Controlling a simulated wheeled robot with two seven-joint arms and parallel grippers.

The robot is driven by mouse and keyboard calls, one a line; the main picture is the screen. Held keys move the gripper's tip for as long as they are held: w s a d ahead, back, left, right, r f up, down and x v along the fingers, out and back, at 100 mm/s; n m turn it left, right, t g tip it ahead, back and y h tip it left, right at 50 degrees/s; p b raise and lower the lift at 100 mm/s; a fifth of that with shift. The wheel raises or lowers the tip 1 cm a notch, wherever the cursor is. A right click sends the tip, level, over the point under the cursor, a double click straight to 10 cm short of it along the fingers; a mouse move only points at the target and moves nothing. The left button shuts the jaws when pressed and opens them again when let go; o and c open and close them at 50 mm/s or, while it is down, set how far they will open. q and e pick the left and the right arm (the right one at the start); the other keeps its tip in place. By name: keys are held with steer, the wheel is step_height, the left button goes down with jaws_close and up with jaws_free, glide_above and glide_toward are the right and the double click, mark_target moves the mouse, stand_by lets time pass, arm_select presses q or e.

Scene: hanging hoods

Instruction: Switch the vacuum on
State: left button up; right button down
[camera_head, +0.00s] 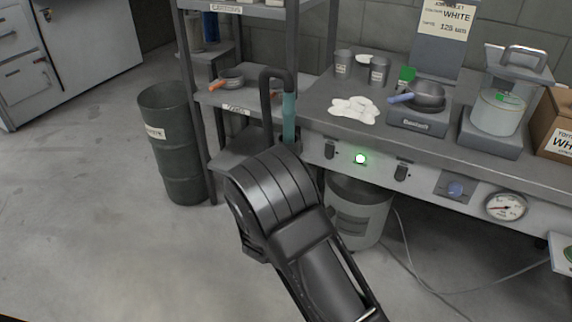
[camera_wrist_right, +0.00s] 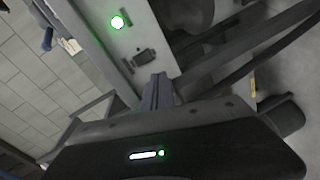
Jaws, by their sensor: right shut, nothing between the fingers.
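The bench's front panel (camera_head: 430,187) carries a dark switch (camera_head: 330,150) at its left end, a lit green lamp (camera_head: 360,158) beside it, and a second dark switch (camera_head: 402,172) further right. I cannot read which switch is the vacuum's or its position. In the right wrist view the green lamp (camera_wrist_right: 118,22) is lit and a dark switch (camera_wrist_right: 145,58) lies close to my right gripper (camera_wrist_right: 158,90). The gripper is shut and empty, its tips near the panel edge; contact is unclear. In the head view my wrist hides it. My left gripper is out of view.
A blue knob (camera_head: 455,189) and a gauge (camera_head: 507,206) sit right on the panel. A dark bent pipe (camera_head: 276,75) rises at the bench's left end. A metal drum (camera_head: 174,165) stands left; a bucket (camera_head: 362,210) is under the bench. Floor at left is clear.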

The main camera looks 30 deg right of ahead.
mark_target(328, 157)
steer(key=shift+s+d+r+n+h, duration=0.15)
steer(key=shift+r+n+h, duration=0.1)
steer(key=shift+r+n, duration=0.25)
steer(key=shift+s+d+r+n+h, duration=0.15)
steer(key=shift+r+n+h, duration=0.1)
steer(key=shift+n, duration=0.45)
steer(key=b+x, duration=0.3)
steer(key=x, duration=1.1)
steer(key=shift+f, duration=0.15)
